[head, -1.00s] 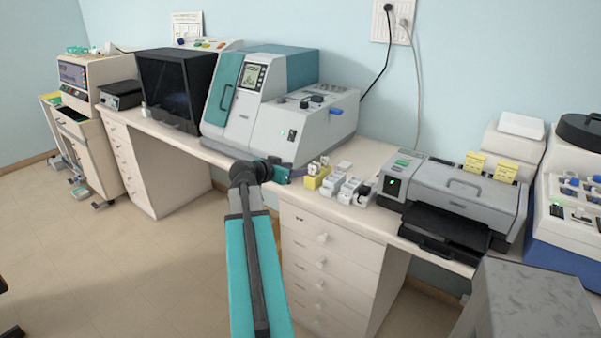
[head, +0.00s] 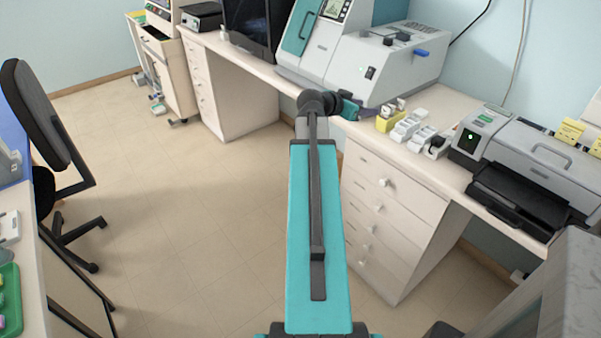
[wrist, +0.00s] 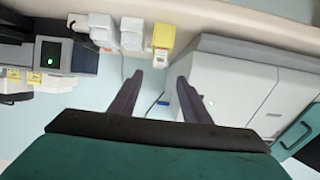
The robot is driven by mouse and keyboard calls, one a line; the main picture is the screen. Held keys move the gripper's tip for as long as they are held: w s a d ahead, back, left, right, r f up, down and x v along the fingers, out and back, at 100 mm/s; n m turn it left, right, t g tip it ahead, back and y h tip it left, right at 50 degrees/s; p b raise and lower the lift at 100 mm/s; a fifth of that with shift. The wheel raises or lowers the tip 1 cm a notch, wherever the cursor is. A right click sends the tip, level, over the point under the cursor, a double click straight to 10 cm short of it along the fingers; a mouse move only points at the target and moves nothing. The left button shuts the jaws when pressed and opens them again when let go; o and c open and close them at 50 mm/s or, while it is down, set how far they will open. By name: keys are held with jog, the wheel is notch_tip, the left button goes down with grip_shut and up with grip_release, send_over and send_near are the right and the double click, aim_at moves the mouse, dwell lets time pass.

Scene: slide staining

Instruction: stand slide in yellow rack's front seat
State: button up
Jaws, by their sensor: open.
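The yellow rack (head: 388,124) stands on the bench, between the large grey-and-teal machine and the white racks. It also shows near the top middle of the wrist view (wrist: 163,37). Its seats are too small to make out in the head view. My gripper (wrist: 160,78) is open, with two dark fingers apart and nothing between them. In the head view my gripper (head: 368,111) is at the bench's front edge, just left of the yellow rack and apart from it. I cannot make out a slide for certain in either view.
White racks (head: 411,126) stand right of the yellow rack, then a grey printer-like device (head: 540,155). The grey-and-teal machine (head: 370,60) is close on the left. Drawers (head: 385,205) are below the bench. The floor in front is clear, with a chair (head: 45,130) at far left.

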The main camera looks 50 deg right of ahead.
jog(key=shift+f, duration=0.1)
jog(key=w+a+f+n+t+y, duration=0.1)
jog(key=w+a+f+n+y, duration=0.15)
jog(key=w+a+f, duration=0.4)
jog(key=w+a+f+n+t+y, duration=0.1)
jog(key=w+a+f+n, duration=0.2)
jog(key=a+f, duration=0.6)
jog(key=w+a+f+n+t+y, duration=0.15)
jog(key=w+a+f, duration=0.35)
jog(key=f, duration=0.6)
jog(key=a+f+n+g+y, duration=0.2)
jog(key=a+f+n+y, duration=0.3)
jog(key=a+f, duration=1.35)
jog(key=s+a+f+n+g+y, duration=0.1)
jog(key=s+a+f+n, duration=0.2)
jog(key=s+a, duration=0.3)
jog(key=s+a+f+n+g+y, duration=0.1)
jog(key=s+a+f+n, duration=0.2)
jog(key=a, duration=1.1)
jog(key=s+a+f+n+g+y, duration=0.1)
jog(key=s+a+f+n+g, duration=0.1)
jog(key=s+a+f, duration=0.4)
jog(key=s+a+n, duration=0.1)
jog(key=s+a, duration=0.2)
jog(key=a, duration=0.1)
jog(key=shift+s, duration=0.2)
